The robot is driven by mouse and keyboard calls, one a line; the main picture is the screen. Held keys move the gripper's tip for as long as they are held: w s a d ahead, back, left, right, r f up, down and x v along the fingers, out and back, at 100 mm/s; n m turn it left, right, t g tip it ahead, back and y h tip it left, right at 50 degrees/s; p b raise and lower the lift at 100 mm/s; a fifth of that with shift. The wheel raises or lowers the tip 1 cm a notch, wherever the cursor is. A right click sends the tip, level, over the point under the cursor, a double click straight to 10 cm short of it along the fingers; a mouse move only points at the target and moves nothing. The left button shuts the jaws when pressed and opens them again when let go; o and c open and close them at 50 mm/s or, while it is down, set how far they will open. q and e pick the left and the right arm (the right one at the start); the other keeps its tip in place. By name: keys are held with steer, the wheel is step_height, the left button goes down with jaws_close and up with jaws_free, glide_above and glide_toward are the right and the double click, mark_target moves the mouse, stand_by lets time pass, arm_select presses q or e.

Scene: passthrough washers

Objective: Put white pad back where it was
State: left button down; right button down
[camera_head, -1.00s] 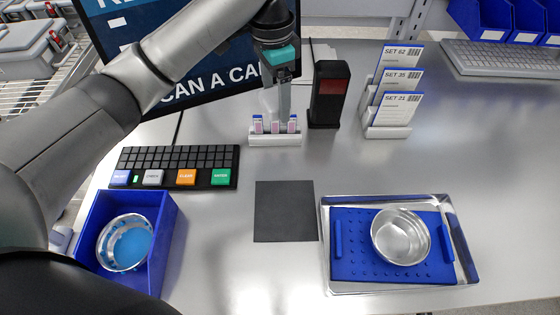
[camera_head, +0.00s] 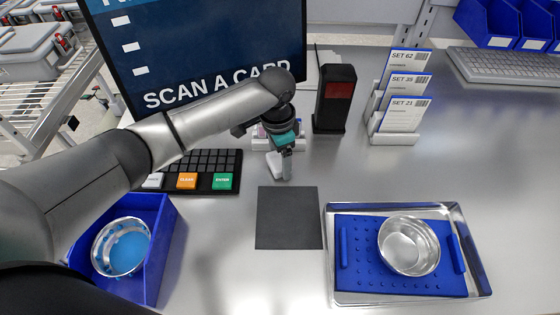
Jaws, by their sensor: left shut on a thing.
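My left gripper (camera_head: 284,168) reaches in from the left and points down above the table, just behind the dark square mat. It is shut on a small white piece, which looks like the white pad (camera_head: 275,164); the gripper's fingers partly cover it. A small white rack (camera_head: 297,145) with upright pink-and-white items stands behind the gripper, mostly hidden by my arm. The dark square mat (camera_head: 288,218) lies flat and bare. My right gripper does not show.
A black scanner (camera_head: 333,100) and a card stand (camera_head: 400,138) are behind right. A silver tray (camera_head: 477,268) holds a blue mat and a metal bowl (camera_head: 408,246). A blue bin (camera_head: 165,250) with a bowl and a keypad (camera_head: 222,165) are at left.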

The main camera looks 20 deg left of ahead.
mark_target(278, 160)
arm_select(q)
steer(key=shift+f, duration=0.5)
steer(key=shift+f, duration=0.1)
steer(key=shift+c, duration=0.6)
jaws_free()
step_height(278, 160, up, 12)
steer(key=p, duration=0.2)
steer(key=shift+s+a, duration=0.15)
